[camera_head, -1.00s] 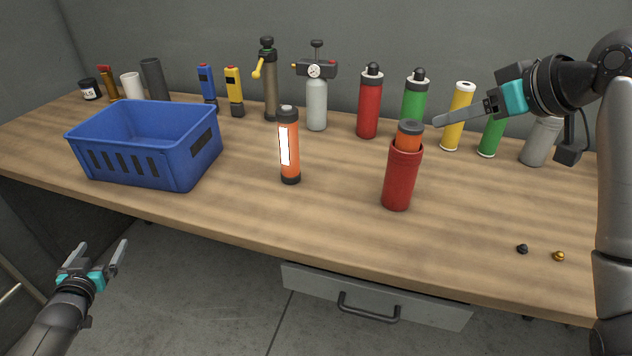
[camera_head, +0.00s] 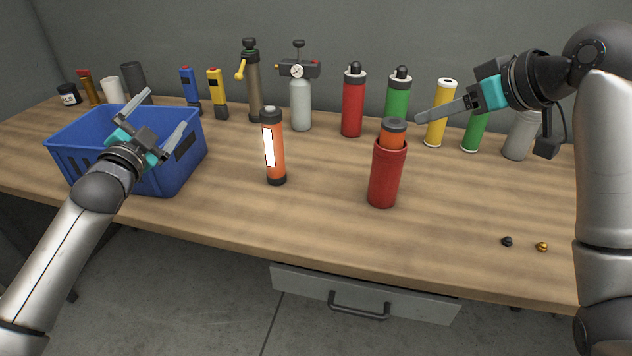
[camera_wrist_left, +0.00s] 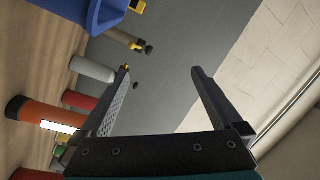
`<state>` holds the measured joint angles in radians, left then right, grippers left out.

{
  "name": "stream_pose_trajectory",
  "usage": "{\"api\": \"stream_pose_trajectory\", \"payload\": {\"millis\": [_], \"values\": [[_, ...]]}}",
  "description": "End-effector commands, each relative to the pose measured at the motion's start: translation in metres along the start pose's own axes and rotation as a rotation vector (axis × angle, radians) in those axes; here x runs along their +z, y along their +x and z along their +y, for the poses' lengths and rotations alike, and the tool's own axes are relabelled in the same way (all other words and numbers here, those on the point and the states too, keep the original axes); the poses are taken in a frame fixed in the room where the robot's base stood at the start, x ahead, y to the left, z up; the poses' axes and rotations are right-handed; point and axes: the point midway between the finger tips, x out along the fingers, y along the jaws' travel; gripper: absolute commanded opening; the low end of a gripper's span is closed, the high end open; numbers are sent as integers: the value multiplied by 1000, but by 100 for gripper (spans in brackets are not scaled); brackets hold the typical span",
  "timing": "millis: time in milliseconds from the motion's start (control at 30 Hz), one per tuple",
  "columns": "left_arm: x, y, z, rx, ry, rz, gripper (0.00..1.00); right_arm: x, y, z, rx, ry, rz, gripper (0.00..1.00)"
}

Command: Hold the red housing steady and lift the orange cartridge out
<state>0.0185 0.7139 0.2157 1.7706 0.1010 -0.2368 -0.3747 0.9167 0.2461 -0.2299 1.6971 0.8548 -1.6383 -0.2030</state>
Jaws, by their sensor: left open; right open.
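The red housing (camera_head: 385,178) stands upright on the workbench, right of centre. The orange cartridge (camera_head: 393,137) with a dark grey cap sits inside it, its upper part sticking out. My right gripper (camera_head: 421,117) is to the right of and slightly above the cartridge's top, its finger pointing left; it looks apart from the cartridge and holds nothing. My left gripper (camera_head: 165,115) is open and empty, in front of and over the blue crate, well left of the housing. In the left wrist view my left fingers (camera_wrist_left: 160,75) are spread with nothing between them.
An orange tube with a white label (camera_head: 273,148) stands between the blue crate (camera_head: 75,165) and the housing. Bottles, including a red one (camera_head: 352,103) and a green one (camera_head: 399,92), line the back. Black (camera_head: 507,241) and brass (camera_head: 542,246) caps lie at front right. The front middle is clear.

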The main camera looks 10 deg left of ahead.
Motion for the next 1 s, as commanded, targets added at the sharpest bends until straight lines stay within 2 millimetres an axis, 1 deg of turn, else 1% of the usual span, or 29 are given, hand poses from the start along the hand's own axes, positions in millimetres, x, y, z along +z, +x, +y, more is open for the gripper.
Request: {"api": "stream_pose_trajectory", "payload": {"millis": [33,100,167,200,333,467,500,600,800,900,1000], "values": [[-19,5,16,33,72,15,100,0,0,0,0,0,0,50],[-40,9,38,82,184,32,100,0,0,0,0,0,0,50],[-59,11,56,121,283,53,100,0,0,0,0,0,0,50],[-72,11,68,146,350,69,100,0,0,0,0,0,0,50],[-113,9,105,218,574,132,100,0,0,0,0,0,0,50],[-152,0,138,275,810,213,100,0,0,0,0,0,0,50],[-164,-3,148,289,884,242,100,0,0,0,0,0,0,50],[-192,-15,172,319,1072,316,100,0,0,0,0,0,0,50],[-241,-46,212,340,1463,485,100,0,0,0,0,0,0,50],[-259,-64,228,333,1657,574,100,0,0,0,0,0,0,50],[-273,-80,242,321,1828,653,100,0,0,0,0,0,0,50]]}}
